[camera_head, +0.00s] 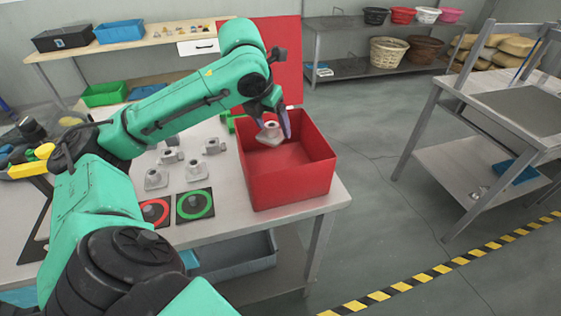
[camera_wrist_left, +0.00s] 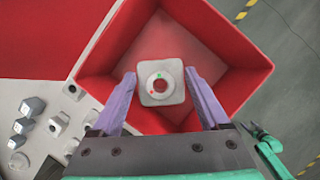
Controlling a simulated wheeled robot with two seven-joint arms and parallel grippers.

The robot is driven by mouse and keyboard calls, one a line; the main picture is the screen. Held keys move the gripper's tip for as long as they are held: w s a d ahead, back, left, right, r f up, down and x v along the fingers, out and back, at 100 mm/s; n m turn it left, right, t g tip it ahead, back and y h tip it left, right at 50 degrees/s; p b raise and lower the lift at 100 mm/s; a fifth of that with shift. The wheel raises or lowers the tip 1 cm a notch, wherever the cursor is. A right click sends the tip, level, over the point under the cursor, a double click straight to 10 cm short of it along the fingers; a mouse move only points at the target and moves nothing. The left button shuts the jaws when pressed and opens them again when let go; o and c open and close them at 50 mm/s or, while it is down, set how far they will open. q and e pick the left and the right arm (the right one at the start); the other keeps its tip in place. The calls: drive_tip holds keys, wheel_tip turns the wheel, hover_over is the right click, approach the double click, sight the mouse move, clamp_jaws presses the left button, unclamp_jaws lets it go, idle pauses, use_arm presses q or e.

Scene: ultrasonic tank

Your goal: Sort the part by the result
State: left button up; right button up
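My left gripper (camera_head: 275,124) is over the red bin (camera_head: 290,185), pointing down into it. A light grey part (camera_head: 268,133) with a square flange and round hole is at its fingertips. In the left wrist view the part (camera_wrist_left: 149,97) lies between the two purple fingers, with narrow gaps on both sides, so the gripper looks open. I cannot tell whether the part touches the bin. A red-ring mat (camera_head: 155,212) and a green-ring mat (camera_head: 195,205) lie on the table.
Several similar grey parts (camera_head: 156,178) stand on the table left of the bin. A red panel (camera_head: 287,60) rises behind the bin. A grey tray (camera_head: 235,258) is under the table. A shelf (camera_head: 365,68) with baskets is at the back.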

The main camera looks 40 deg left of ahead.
use_arm(q)
drive_tip(key=shift+o, duration=1)
drive_tip(key=shift+w, duration=0.15)
drive_tip(key=p+v, duration=0.4)
drive_tip(key=v, duration=1)
drive_tip(key=shift+r, duration=0.25)
use_arm(e)
drive_tip(key=r, duration=0.2)
drive_tip(key=s+r, duration=0.1)
drive_tip(key=r, duration=0.1)
drive_tip(key=shift+d, duration=0.15)
use_arm(q)
drive_tip(key=shift+d, duration=0.1)
